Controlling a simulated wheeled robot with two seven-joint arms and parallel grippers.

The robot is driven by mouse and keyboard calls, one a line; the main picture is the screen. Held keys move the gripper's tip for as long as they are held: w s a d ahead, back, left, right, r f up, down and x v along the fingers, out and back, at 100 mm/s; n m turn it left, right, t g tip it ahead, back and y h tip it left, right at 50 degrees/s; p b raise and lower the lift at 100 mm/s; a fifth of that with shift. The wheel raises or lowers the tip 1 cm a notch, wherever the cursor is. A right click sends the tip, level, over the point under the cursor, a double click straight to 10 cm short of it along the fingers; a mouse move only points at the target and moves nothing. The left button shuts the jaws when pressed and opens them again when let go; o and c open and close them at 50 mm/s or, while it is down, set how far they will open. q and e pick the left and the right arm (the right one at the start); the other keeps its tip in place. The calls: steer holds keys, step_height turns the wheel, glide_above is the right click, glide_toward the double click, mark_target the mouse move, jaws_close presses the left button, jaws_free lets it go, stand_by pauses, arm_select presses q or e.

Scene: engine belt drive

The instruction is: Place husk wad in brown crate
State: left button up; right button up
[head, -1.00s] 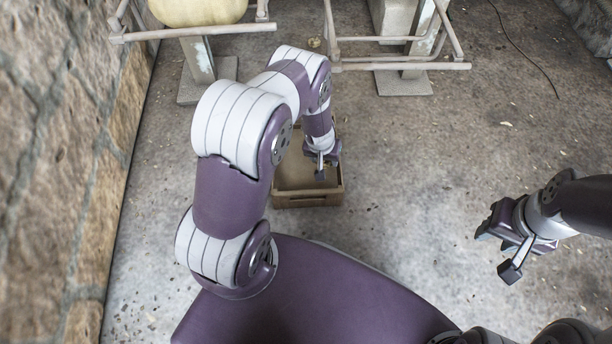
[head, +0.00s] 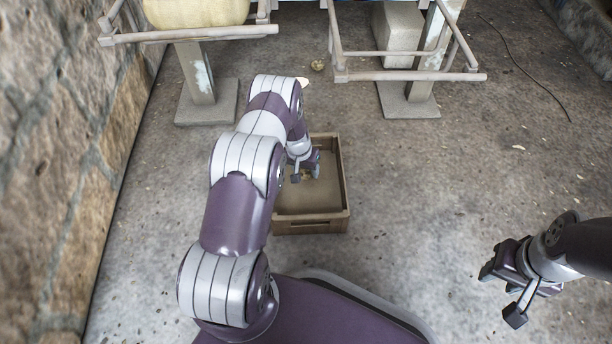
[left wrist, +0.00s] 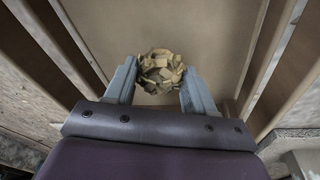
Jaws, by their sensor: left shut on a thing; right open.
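The husk wad (left wrist: 160,70) is a tan, crumpled ball of flakes, held between the two fingers of my left gripper (left wrist: 158,90) in the left wrist view. In the head view, my left gripper (head: 306,175) is over the inside of the brown crate (head: 310,225), and only a bit of the wad shows beside the fingers. The crate's floor and side walls fill the left wrist view around the wad. I cannot tell whether the wad touches the crate floor. My right gripper (head: 505,290) is open and empty at the right, over the floor.
A small tan lump (head: 318,66) lies on the concrete floor behind the crate. Wooden-railed stands (head: 400,75) on posts are at the back, one bearing a pale yellow gourd-like thing (head: 195,12). A stone wall (head: 60,150) runs along the left. The floor right of the crate is clear.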

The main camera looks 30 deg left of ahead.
arm_select(q)
steer(key=shift+f, duration=0.4)
steer(key=shift+c, duration=0.5)
steer(key=shift+f, duration=0.15)
steer(key=o, duration=1.1)
arm_select(e)
steer(key=shift+f, duration=0.45)
steer(key=shift+r, duration=0.1)
